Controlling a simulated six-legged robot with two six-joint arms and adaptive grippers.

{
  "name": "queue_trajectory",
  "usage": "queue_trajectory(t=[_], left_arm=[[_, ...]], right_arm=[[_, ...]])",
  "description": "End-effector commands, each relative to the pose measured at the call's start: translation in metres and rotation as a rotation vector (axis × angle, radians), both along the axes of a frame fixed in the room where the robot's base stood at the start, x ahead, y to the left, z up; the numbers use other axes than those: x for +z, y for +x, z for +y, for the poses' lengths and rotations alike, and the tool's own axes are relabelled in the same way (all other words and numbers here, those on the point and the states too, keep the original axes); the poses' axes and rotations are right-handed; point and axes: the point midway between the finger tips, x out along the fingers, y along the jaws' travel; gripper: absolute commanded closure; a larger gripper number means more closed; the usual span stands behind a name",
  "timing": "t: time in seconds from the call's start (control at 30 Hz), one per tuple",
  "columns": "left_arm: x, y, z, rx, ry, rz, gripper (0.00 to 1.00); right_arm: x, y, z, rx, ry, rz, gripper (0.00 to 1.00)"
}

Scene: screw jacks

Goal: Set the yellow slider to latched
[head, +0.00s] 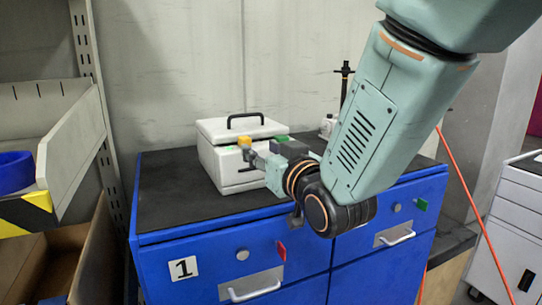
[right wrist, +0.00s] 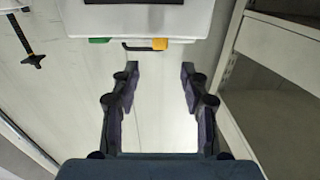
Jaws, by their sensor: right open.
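The yellow slider (head: 244,142) is a small block on the front of a white box (head: 222,172) with a black handle on its lid. In the right wrist view the yellow slider (right wrist: 160,43) is at the right end of a dark bar, and a green marker (right wrist: 98,40) is near the other end. The green marker (head: 281,138) is right of the slider in the head view. My right gripper (head: 258,160) is in front of the box near the slider. In the right wrist view its fingers (right wrist: 160,72) are open and empty, with the slider beyond their tips. My left gripper is not in view.
The box stands on the black top of a blue cabinet (head: 158,262) with drawers, handles, and red and green tabs. A dark screw jack (head: 344,82) stands behind my right arm. A shelf (head: 72,140) with a blue object is at left. The cabinet top left of the box is clear.

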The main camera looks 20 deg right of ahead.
Motion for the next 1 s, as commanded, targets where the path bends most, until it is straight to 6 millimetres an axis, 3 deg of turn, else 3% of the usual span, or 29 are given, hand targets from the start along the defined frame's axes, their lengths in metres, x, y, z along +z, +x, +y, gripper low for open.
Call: queue_trajectory(t=[0.1, 0.3, 1.0], left_arm=[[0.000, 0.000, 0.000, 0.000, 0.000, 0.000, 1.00], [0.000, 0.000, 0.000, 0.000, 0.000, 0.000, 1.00], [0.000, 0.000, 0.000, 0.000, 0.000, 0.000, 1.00]], right_arm=[[0.000, -0.017, -0.002, 0.000, 0.001, 0.000, 0.55], [0.000, -0.030, -0.003, 0.000, 0.001, 0.000, 0.55], [0.000, -0.033, -0.003, 0.001, 0.000, 0.000, 0.55]])
